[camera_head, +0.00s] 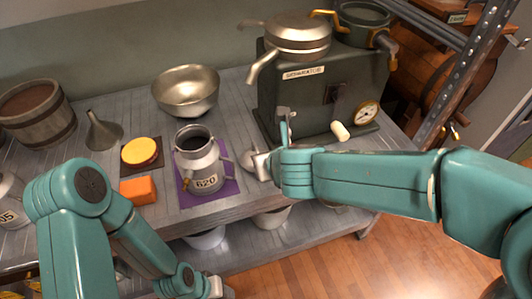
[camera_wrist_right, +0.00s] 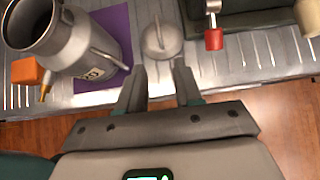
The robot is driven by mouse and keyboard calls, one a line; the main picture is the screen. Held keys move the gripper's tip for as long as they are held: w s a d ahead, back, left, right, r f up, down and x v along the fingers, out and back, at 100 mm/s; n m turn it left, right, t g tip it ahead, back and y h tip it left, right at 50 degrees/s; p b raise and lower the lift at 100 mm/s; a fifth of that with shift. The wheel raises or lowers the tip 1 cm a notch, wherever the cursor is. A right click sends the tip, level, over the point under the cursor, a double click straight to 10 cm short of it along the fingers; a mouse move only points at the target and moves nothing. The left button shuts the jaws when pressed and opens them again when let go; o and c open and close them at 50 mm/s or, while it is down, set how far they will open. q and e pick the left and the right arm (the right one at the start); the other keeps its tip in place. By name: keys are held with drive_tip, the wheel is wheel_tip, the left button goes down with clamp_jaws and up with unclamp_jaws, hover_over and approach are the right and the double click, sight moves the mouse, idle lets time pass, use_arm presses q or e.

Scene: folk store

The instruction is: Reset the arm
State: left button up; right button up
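My right arm comes in from the right in the head view. Its gripper (camera_head: 272,160) is above the front of the metal table, right of the milk can (camera_head: 200,170). In the right wrist view the two fingers (camera_wrist_right: 158,78) stand apart with nothing between them. A round metal lid with a handle (camera_wrist_right: 161,42) lies just beyond the fingertips; it is partly hidden by the gripper in the head view. My left arm is folded low at the left, and its gripper (camera_head: 214,288) is at the bottom edge, too little shown to tell its state.
The can stands on a purple mat (camera_head: 228,189). Left of it are an orange block (camera_head: 138,190), a yellow-topped disc (camera_head: 139,151) and a funnel (camera_head: 102,131). A bowl (camera_head: 187,91) stands behind. A separator machine (camera_head: 310,95) stands at the right. The wooden floor (camera_head: 330,255) is clear in front.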

idle(0.4)
drive_tip(key=s+d+f+g+h+p, duration=0.2)
drive_tip(key=d+f+g+h+p, duration=0.15)
drive_tip(key=d+f+p, duration=0.6)
drive_tip(key=s+d+f+n+g, duration=0.3)
drive_tip(key=s+d+f+n, duration=0.4)
drive_tip(key=f+n, duration=0.15)
drive_tip(key=s+a+f+n+g+y+p, duration=0.1)
drive_tip(key=s+a+n+y, duration=0.1)
drive_tip(key=s+n, duration=0.4)
drive_tip(key=s+a+f+n+g+y+p, duration=0.1)
drive_tip(key=s+n, duration=0.5)
drive_tip(key=n, duration=1)
drive_tip(key=a+f+y, duration=0.1)
drive_tip(key=a+y, duration=0.1)
drive_tip(key=a, duration=0.1)
drive_tip(key=shift+f, duration=0.3)
